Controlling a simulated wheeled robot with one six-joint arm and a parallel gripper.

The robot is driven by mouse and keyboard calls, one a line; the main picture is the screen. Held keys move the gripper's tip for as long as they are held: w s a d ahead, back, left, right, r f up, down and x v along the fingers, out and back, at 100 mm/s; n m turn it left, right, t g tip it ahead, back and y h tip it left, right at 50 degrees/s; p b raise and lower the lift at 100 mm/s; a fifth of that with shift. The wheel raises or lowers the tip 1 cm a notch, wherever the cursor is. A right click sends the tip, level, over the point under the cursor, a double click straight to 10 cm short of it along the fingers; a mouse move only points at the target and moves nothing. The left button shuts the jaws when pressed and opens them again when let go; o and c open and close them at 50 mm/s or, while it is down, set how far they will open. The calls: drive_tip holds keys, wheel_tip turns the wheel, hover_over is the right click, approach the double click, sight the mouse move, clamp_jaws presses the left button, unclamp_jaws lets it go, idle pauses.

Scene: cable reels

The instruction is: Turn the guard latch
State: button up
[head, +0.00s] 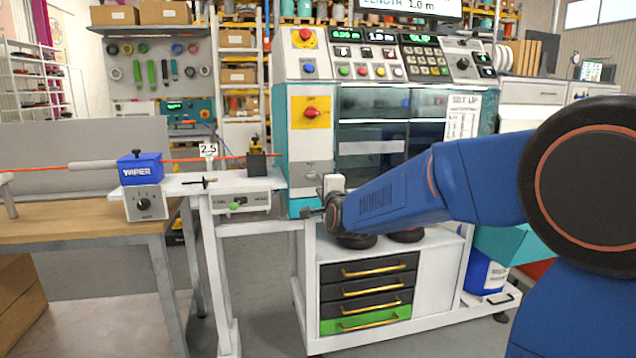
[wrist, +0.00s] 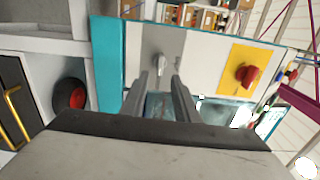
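In the wrist view the latch shows just beyond the fingertips, roughly in line with the gap. I cannot tell whether they touch it. In the head view my gripper (head: 313,212) is small and low at the teal front.
A red rotary switch (head: 311,113) on a yellow panel is above the plate; it also shows in the wrist view (wrist: 247,75). A dark window (head: 385,130) is to its right. A white side table (head: 190,187) with a blue wiper box (head: 140,168) and red cable stands left.

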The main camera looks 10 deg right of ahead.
drive_tip(key=s, duration=0.9)
drive_tip(key=shift+s, duration=0.4)
drive_tip(key=s+d+f+n+g, duration=0.2)
drive_tip(key=s+f+n+g, duration=0.2)
drive_tip(key=s, duration=0.9)
drive_tip(key=s+d+f+n+g, duration=0.2)
drive_tip(key=s+f+n+g, duration=0.2)
drive_tip(key=s+f+n, duration=0.4)
drive_tip(key=s+d+f+n+g, duration=0.2)
drive_tip(key=s+f+n+g, duration=0.3)
drive_tip(key=s, duration=1.3)
wheel_tip(320, 180, down, 3)
drive_tip(key=shift+s+d+r+n, duration=0.15)
drive_tip(key=shift+d+n, duration=0.15)
drive_tip(key=shift+n, duration=0.3)
drive_tip(key=shift+o, duration=0.4)
